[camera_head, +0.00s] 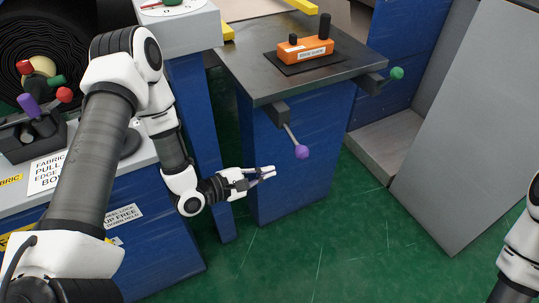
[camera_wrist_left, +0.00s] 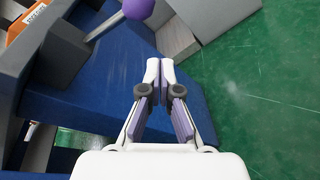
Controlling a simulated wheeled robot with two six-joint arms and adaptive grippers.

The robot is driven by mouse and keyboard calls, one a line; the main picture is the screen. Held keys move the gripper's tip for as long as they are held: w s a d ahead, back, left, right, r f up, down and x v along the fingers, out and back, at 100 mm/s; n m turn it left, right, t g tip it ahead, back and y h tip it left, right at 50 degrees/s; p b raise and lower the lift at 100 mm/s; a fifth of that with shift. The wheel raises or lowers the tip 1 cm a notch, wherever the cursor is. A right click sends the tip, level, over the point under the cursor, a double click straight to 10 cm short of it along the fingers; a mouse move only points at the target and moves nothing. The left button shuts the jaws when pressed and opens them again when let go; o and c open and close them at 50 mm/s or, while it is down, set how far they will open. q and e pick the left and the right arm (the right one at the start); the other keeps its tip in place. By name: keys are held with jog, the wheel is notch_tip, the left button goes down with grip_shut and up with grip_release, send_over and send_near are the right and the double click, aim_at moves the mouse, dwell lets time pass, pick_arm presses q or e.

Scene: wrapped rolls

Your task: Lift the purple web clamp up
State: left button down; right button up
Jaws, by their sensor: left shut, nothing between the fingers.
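The purple web clamp is a ball-ended lever; its purple knob (camera_head: 302,152) sits on a short metal rod that sticks out from the front edge of the dark bench top. My left gripper (camera_head: 272,172) is below and to the left of the knob in the head view, apart from it, in front of the blue cabinet. In the left wrist view the knob (camera_wrist_left: 138,8) is at the top edge, partly cut off, beyond the fingertips. The left gripper's fingertips (camera_wrist_left: 159,68) are together with nothing between them. My right arm shows only at the right edge; its gripper is out of frame.
A green-knobbed lever (camera_head: 397,73) sticks out at the bench's right corner. An orange block (camera_head: 305,50) sits on the dark bench top (camera_head: 260,80). A grey sloped panel (camera_head: 455,130) stands at right. The green floor (camera_head: 330,240) in front is clear.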

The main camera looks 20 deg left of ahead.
aim_at(294, 140)
pick_arm(q)
jog(key=w+d+r+t+b, duration=0.1)
jog(key=w+d, duration=0.3)
jog(key=w, duration=0.3)
jog(key=shift+w+r+n+b, duration=0.2)
jog(key=shift+w+n+b, duration=0.1)
jog(key=shift+n+b, duration=0.1)
pick_arm(e)
notch_tip(294, 140, down, 3)
jog(key=shift+f, duration=0.15)
pick_arm(q)
jog(key=shift+s+r, duration=0.1)
jog(key=shift+r, duration=0.05)
dwell(0.3)
